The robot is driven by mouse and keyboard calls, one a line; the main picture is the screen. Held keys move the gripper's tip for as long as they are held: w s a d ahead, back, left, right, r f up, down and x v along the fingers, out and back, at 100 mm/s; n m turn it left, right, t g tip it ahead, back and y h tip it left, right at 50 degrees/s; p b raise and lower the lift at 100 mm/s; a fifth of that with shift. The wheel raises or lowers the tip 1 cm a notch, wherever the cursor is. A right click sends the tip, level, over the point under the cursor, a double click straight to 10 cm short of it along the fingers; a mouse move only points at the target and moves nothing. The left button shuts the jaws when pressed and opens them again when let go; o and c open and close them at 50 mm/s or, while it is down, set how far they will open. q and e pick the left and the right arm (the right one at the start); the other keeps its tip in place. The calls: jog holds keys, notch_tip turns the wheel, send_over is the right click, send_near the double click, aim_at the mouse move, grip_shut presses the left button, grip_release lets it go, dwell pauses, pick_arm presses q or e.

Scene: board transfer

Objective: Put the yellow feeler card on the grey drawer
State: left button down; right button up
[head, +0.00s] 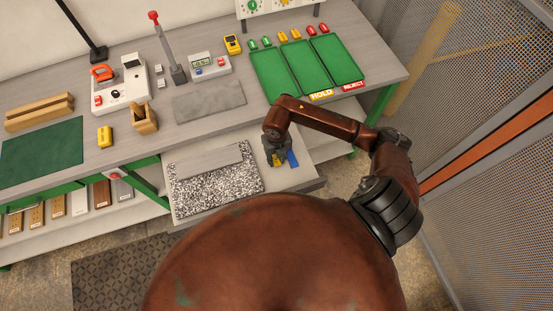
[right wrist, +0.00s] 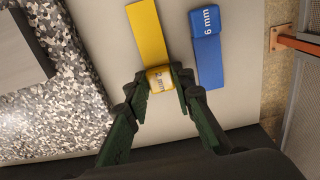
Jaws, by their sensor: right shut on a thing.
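The yellow feeler card (right wrist: 152,32) has a thick yellow end block marked in mm, which sits between the fingers of my right gripper (right wrist: 163,84). The fingers press on both sides of the block and the flat strip points away from me. In the head view my right gripper (head: 275,157) is low over the grey drawer (head: 262,190), at its right part, and hides most of the card. I cannot tell whether the card touches the drawer or hangs just above it. My left gripper is out of view.
A blue feeler card (right wrist: 208,58) lies on the drawer close to the right of the yellow one. A speckled board (head: 215,190) with a grey plate (head: 208,160) on it fills the drawer's left. Green trays (head: 285,75) stand on the bench behind.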

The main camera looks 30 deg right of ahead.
aim_at(276, 161)
jog(key=shift+f, duration=0.25)
jog(key=o, duration=0.9)
jog(key=shift+o, duration=0.2)
notch_tip(276, 161, up, 12)
jog(key=shift+r, duration=0.15)
